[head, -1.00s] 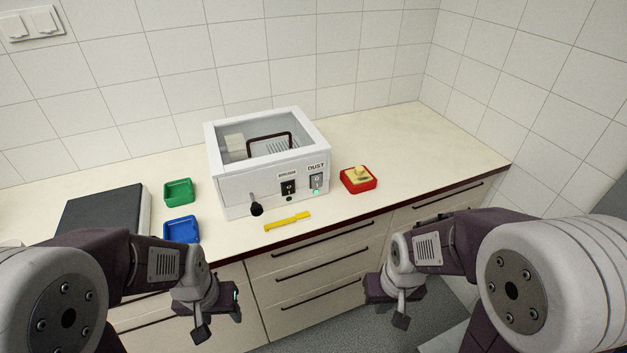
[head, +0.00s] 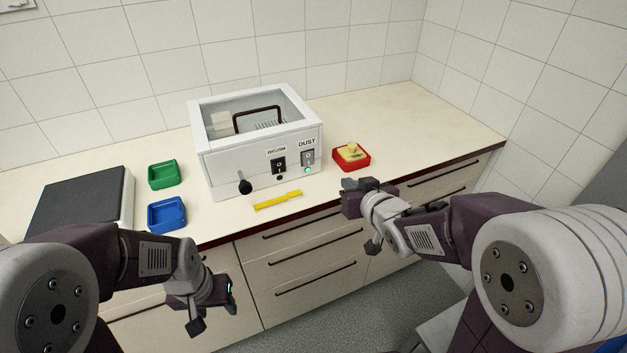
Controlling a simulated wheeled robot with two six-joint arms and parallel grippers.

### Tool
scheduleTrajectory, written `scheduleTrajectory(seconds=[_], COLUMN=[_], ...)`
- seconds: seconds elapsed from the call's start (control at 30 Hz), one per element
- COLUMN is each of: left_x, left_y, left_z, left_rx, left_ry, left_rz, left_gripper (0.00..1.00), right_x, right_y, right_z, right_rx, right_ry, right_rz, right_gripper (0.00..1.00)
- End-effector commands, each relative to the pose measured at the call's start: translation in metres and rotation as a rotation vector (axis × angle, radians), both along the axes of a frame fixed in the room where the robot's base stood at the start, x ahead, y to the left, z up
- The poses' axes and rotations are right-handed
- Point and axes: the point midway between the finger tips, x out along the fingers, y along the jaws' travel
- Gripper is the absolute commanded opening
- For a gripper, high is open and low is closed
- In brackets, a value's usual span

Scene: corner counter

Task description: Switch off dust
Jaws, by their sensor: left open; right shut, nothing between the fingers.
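The white machine (head: 235,180) with a clear-topped lid stands on the counter. Its front carries a grey rocker switch (head: 308,157) under the label "DUST", with a green light (head: 308,170) lit just below it. A black switch (head: 278,165) sits to its left, with a dark lamp under it. A black knob (head: 244,186) is at the lower left of the front. My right gripper (head: 350,197) is shut and empty in front of the counter edge, below and right of the DUST switch, apart from it. My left gripper (head: 213,308) is open and low in front of the drawers.
A yellow tool (head: 278,201) lies before the machine. A red tray (head: 364,166) with yellowish pieces stands right of it. A green tray (head: 163,183), a blue tray (head: 154,221) and a dark-topped box (head: 75,200) are to the left. The right counter is clear.

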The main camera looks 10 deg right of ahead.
Motion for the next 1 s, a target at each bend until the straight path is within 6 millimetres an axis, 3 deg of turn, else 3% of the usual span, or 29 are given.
scheduleTrajectory(seconds=[0.03,0.13,0.3,0.43,0.8,1.0], left_x=[0.0,0.0,0.0,0.0,0.0,0.0], left_y=[0.0,0.0,0.0,0.0,0.0,0.0], left_z=[-0.051,-0.087,-0.124,-0.133,-0.131,-0.136], left_rx=[0.0,0.0,0.0,0.0,0.0,0.0], left_ry=[0.001,0.002,0.001,0.001,0.0,0.001], left_rz=[0.0,0.0,0.0,0.0,0.0,0.0], left_gripper=[0.52,0.52,0.52,0.52,0.52,0.52], right_x=[0.008,0.011,0.011,0.011,0.012,0.033], right_y=[0.011,0.028,0.029,0.027,0.026,0.034], right_z=[-0.021,-0.018,-0.041,-0.049,-0.048,-0.052], right_rx=[0.018,0.036,0.024,0.023,0.022,0.023], right_ry=[-0.115,-0.262,-0.306,-0.308,-0.305,-0.304], right_rz=[0.049,0.128,0.149,0.143,0.141,0.143], right_gripper=[0.0,0.0,0.0,0.0,0.0,0.0])
